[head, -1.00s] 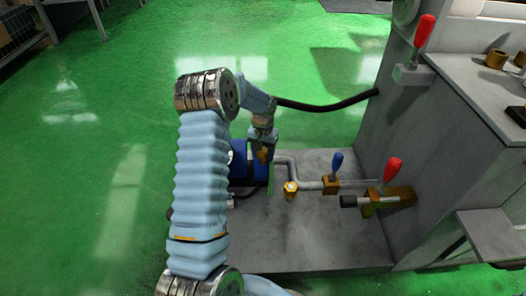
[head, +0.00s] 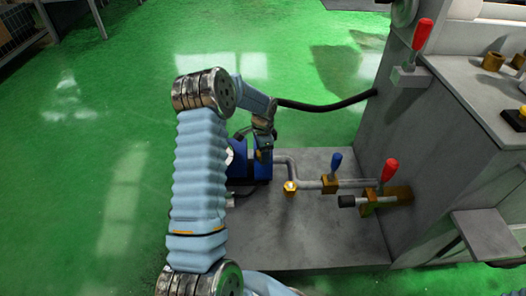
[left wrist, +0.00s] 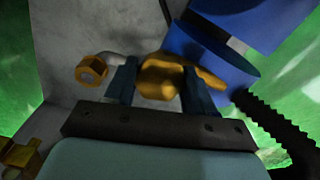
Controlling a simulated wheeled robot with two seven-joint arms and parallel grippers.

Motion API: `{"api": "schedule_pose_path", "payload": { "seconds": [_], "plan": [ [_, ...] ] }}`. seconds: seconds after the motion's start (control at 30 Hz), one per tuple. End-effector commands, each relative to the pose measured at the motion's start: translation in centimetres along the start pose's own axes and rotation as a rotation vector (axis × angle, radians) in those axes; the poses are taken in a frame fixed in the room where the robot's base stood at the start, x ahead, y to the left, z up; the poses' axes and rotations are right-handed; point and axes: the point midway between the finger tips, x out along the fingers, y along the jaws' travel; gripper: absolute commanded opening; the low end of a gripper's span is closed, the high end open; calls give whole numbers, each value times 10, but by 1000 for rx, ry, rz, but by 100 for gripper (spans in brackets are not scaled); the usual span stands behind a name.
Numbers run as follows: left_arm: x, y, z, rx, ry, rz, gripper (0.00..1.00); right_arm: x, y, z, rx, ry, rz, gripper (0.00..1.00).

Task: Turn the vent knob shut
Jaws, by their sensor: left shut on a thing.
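The brass vent knob (left wrist: 160,78) shows in the left wrist view, between the two dark fingers of my left gripper (left wrist: 160,88). The gripper is shut on it. In the head view my left gripper (head: 264,148) points down beside the blue housing (head: 245,165), and the knob is hidden behind the wrist and fingers. The blue housing also shows in the left wrist view (left wrist: 210,45), right behind the knob. My right gripper is in neither view.
A grey pipe (head: 310,186) runs right from the housing, past a brass fitting (head: 290,187), a blue-handled valve (head: 335,164) and a red-handled valve (head: 389,172). A black hose (head: 325,107) passes behind my wrist. The grey machine body (head: 440,150) stands at right.

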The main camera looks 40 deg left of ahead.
Motion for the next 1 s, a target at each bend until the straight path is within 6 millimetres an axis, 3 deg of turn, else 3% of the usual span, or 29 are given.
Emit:
{"api": "schedule_pose_path", "payload": {
  "seconds": [0.4,1.0],
  "plan": [
    [-1,-1,0,218,1,-1,24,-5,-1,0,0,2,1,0],
    [0,0,0,262,1,-2,24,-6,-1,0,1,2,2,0]
  ]
}}
